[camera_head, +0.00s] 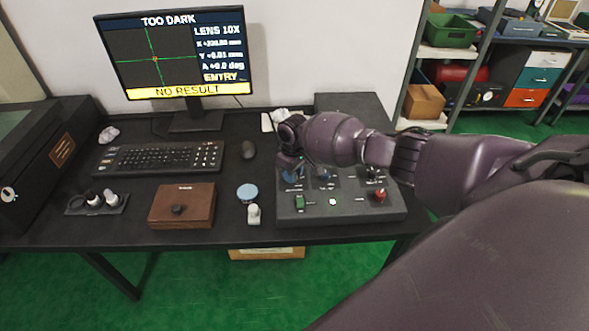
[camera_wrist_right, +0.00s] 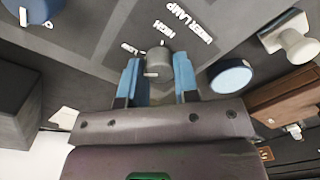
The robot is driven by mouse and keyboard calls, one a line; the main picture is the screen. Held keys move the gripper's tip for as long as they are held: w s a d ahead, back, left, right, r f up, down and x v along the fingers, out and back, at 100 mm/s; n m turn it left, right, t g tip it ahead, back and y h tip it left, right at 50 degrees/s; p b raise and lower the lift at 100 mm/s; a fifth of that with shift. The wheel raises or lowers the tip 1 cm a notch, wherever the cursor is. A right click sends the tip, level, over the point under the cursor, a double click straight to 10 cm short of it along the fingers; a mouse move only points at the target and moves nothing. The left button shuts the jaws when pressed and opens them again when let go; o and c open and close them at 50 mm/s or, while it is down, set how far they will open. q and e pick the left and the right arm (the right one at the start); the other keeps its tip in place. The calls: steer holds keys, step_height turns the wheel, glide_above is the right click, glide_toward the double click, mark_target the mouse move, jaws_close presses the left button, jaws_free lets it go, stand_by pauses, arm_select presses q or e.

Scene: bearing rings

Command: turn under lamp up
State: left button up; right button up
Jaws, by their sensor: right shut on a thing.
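My right gripper (camera_head: 291,170) is at the left back part of the grey control panel (camera_head: 345,212). In the right wrist view its two blue fingers (camera_wrist_right: 158,82) are shut on a grey knob (camera_wrist_right: 155,64), one finger on each side. Beside the knob the panel is lettered "UNDER LAMP" (camera_wrist_right: 187,24) and "HIGH"; another label is partly unreadable. The knob is mostly hidden by the gripper in the head view. The monitor (camera_head: 176,55) reads "TOO DARK" at the top and "NO RESULT" in a yellow bar. My left gripper is not in view.
The panel also carries a red knob (camera_head: 380,195), a green switch (camera_head: 299,203) and a lit white button (camera_head: 333,202). Left of it are a blue-topped round piece (camera_head: 247,192), a small white piece (camera_head: 253,214), a brown box (camera_head: 182,207), a mouse (camera_head: 248,150) and a keyboard (camera_head: 160,157).

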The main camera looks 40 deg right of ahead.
steer(key=m+p, duration=0.4)
steer(key=m, duration=0.1)
steer(key=shift+s+r+m, duration=0.1)
steer(key=shift+m, duration=0.2)
steer(key=shift+m+p, duration=0.55)
steer(key=shift+m, duration=0.25)
steer(key=shift+m+p, duration=0.5)
steer(key=shift+m, duration=0.2)
arm_select(q)
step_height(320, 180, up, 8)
steer(key=p, duration=0.1)
arm_select(e)
steer(key=shift+m, duration=1.1)
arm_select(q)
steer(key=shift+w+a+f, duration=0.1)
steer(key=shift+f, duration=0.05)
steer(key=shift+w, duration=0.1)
arm_select(e)
steer(key=o, duration=0.9)
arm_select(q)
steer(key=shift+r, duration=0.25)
arm_select(e)
steer(key=shift+d, duration=0.1)
